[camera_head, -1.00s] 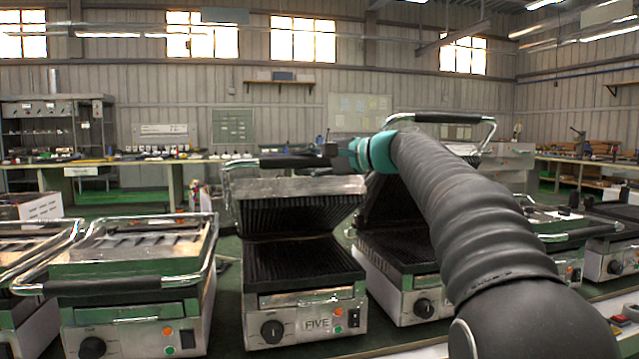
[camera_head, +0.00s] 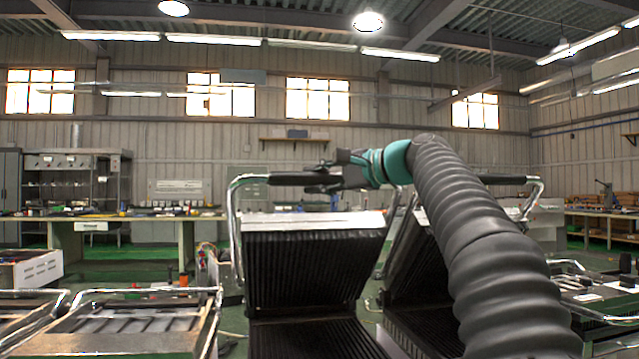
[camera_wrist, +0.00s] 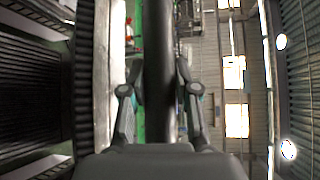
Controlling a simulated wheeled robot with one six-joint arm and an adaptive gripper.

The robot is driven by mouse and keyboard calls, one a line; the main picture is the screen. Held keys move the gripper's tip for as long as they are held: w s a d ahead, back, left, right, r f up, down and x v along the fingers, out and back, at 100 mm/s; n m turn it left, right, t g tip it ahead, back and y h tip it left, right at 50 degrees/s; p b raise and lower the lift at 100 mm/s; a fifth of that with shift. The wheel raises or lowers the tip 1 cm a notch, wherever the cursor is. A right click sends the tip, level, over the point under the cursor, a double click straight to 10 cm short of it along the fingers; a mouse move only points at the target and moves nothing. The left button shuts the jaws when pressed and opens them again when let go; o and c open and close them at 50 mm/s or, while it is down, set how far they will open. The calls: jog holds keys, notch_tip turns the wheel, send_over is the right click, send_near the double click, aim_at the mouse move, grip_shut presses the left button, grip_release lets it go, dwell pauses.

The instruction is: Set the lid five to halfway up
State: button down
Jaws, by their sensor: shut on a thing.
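The lid of grill five (camera_head: 312,265) is raised and tilted well open, its black ribbed underside facing me in the head view. Its chrome bar handle with a black grip (camera_head: 290,180) stands above the lid. My gripper (camera_head: 328,179) is shut on this black grip, at its right part. In the wrist view the grip (camera_wrist: 157,70) runs between the two fingers of my gripper (camera_wrist: 158,92). The lower ribbed plate (camera_head: 305,338) shows only in part at the bottom of the head view. The FIVE label and the front panel are out of view now.
Another grill with a raised lid (camera_head: 425,262) stands close on the right, partly behind my arm. A closed grill (camera_head: 140,325) is at the lower left. Workbenches (camera_head: 130,222) line the back wall.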

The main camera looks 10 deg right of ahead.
jog(key=shift+s+a+r, duration=0.15)
jog(key=shift+r, duration=0.05)
jog(key=c, duration=0.8)
grip_release()
jog(key=shift+a, duration=0.1)
jog(key=shift+c, duration=0.2)
jog(key=shift+f, duration=0.1)
jog(key=shift+s+d, duration=0.1)
jog(key=shift+d, duration=0.3)
jog(key=v, duration=1.1)
jog(key=shift+d, duration=0.2)
jog(key=shift+s, duration=0.15)
